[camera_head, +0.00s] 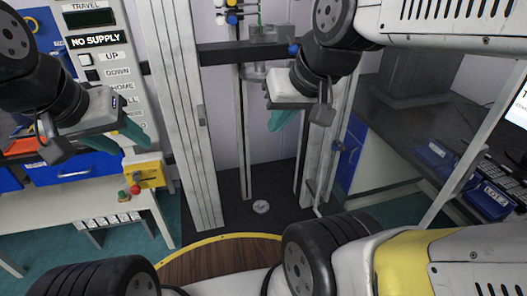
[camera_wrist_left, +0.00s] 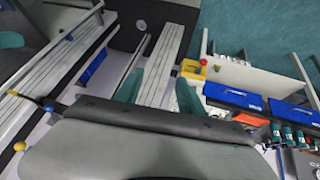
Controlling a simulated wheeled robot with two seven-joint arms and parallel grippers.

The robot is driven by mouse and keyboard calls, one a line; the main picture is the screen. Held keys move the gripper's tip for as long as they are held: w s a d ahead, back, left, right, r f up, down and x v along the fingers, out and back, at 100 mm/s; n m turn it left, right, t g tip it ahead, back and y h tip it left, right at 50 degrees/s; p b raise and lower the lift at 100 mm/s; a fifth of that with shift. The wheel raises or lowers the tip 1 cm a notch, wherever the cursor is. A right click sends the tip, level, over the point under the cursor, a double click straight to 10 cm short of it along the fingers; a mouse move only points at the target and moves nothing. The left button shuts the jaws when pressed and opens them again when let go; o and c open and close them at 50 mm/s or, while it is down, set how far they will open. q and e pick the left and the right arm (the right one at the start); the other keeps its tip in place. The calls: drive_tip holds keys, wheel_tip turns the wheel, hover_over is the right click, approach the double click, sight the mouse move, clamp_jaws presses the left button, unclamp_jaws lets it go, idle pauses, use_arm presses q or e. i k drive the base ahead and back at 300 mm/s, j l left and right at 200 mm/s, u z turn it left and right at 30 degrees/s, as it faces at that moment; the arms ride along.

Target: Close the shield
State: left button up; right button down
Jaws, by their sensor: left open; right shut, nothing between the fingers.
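A slim pale frame bar (camera_head: 470,145) slants out at the right, apart from the left post; I cannot tell for sure which framed part is the shield. My left gripper (camera_head: 118,138) is open and empty, left of the post, in front of the control panel. In the left wrist view its two teal fingers (camera_wrist_left: 159,92) are spread, with a pale post seen beyond them. My right gripper (camera_head: 280,121) is shut and empty, in front of the machine's opening.
A yellow box with a red button (camera_head: 143,172) stands on the left bench below my left gripper. The control panel (camera_head: 103,60) is behind it. Blue bins (camera_head: 489,200) and a keyboard lie on the right desk. A round wooden top (camera_head: 215,265) is in front.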

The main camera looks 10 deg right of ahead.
sight(478, 147)
drive_tip(key=z, duration=0.45)
drive_tip(key=l+z, duration=0.1)
drive_tip(key=z, duration=0.4)
drive_tip(key=i+z, duration=0.1)
drive_tip(key=z, duration=0.8)
drive_tip(key=i+z, duration=0.1)
drive_tip(key=z, duration=0.4)
